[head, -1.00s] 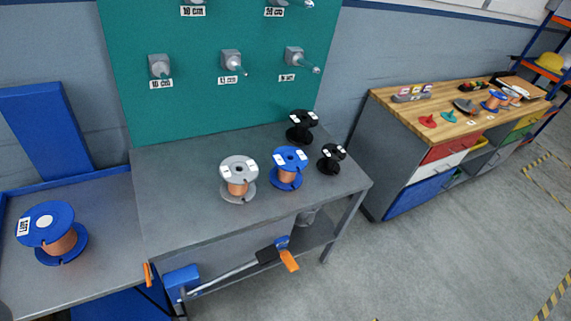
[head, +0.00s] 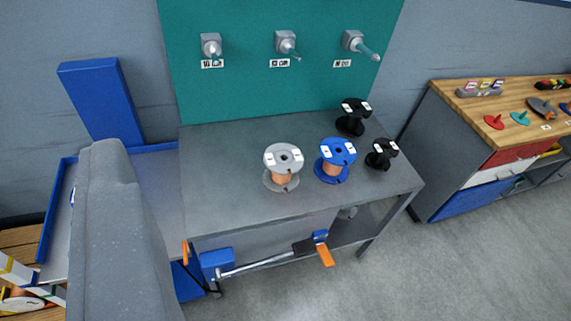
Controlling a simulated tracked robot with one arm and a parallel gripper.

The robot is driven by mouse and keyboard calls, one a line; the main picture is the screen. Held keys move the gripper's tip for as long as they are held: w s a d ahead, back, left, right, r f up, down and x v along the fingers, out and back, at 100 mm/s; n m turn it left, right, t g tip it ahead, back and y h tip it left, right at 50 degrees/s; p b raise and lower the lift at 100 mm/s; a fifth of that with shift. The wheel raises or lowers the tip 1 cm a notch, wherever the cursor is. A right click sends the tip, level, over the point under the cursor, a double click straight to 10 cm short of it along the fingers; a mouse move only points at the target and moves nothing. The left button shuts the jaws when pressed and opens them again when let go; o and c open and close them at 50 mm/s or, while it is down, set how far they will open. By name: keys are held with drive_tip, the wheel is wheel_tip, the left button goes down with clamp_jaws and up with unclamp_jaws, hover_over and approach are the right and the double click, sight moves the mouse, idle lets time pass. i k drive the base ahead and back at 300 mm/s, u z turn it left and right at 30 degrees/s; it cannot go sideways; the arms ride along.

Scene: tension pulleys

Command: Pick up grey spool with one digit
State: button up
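The grey spool (head: 282,158) stands upright on the grey metal table (head: 235,207), wound with copper-coloured wire. Its top flange has two white labels, too small to read. A blue spool (head: 337,150) with copper-coloured wire stands just to its right, apart from it. Two black spools stand further right, one at the back (head: 352,116) and one nearer the right edge (head: 381,153). My gripper is not in view.
A teal board with pegs (head: 285,44) stands behind the table. A lever with an orange end (head: 325,254) sits below the table's front edge. A wooden-topped cabinet (head: 500,125) stands at right, with open floor before it. A large grey shape close to the camera blocks the left.

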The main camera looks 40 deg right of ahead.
sight(283, 162)
drive_tip(key=i, duration=0.9)
drive_tip(key=u, duration=0.1)
